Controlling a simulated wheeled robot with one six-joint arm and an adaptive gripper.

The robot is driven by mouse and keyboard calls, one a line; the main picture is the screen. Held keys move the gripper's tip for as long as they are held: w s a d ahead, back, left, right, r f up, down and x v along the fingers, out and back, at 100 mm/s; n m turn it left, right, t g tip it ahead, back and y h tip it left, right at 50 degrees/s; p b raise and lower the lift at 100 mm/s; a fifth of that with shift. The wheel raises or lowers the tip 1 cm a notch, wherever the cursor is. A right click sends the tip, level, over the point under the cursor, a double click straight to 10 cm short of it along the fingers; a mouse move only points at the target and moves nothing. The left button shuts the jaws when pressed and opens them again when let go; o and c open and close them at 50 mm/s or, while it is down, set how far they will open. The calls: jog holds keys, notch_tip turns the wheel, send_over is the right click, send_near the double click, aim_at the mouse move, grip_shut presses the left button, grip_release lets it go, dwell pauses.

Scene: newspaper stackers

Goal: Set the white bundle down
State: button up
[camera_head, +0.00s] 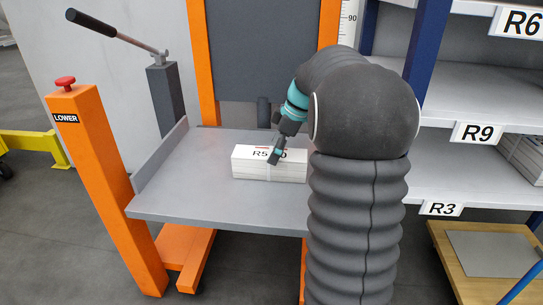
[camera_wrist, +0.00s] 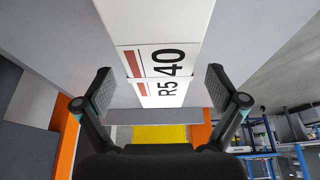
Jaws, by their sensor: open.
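The white bundle (camera_head: 250,170) rests on the grey platform (camera_head: 190,203) of an orange lift stand in the head view, towards the right side of the platform. A label on it reads R5 and 40 in the wrist view, where the bundle (camera_wrist: 155,20) fills the top middle. My gripper (camera_head: 275,157) is at the bundle, its visible finger in front of the bundle's near face in the head view. In the wrist view my gripper (camera_wrist: 160,88) is open, with one finger at each side of the label. I cannot tell whether a finger touches the bundle. My arm hides the platform's right end.
Left of the platform stand an orange post with a red button (camera_head: 66,83) marked LOWER and a lever (camera_head: 105,28). Shelves (camera_head: 460,80) marked R6, R9 and R3 stand at the right, with another bundle (camera_head: 522,155). The platform's left part is clear.

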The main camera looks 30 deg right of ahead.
jog(key=p+v, duration=0.1)
jog(key=v, duration=0.8)
jog(key=shift+a+r, duration=0.1)
jog(key=shift+a, duration=0.05)
jog(key=s+a+m+h, duration=0.2)
jog(key=s+a+m, duration=0.3)
jog(key=s+a, duration=0.65)
jog(key=s+a+f+m+t+h, duration=0.1)
jog(key=s+a+f+m, duration=0.2)
jog(key=s, duration=0.4)
jog(key=s+a+f+m+t, duration=0.2)
jog(key=s+a+f+m, duration=0.1)
jog(key=s+a, duration=0.2)
jog(key=shift+s+a+f+h, duration=0.3)
jog(key=shift+s+f+h, duration=0.1)
jog(key=shift+s, duration=0.6)
jog(key=shift+r, duration=0.1)
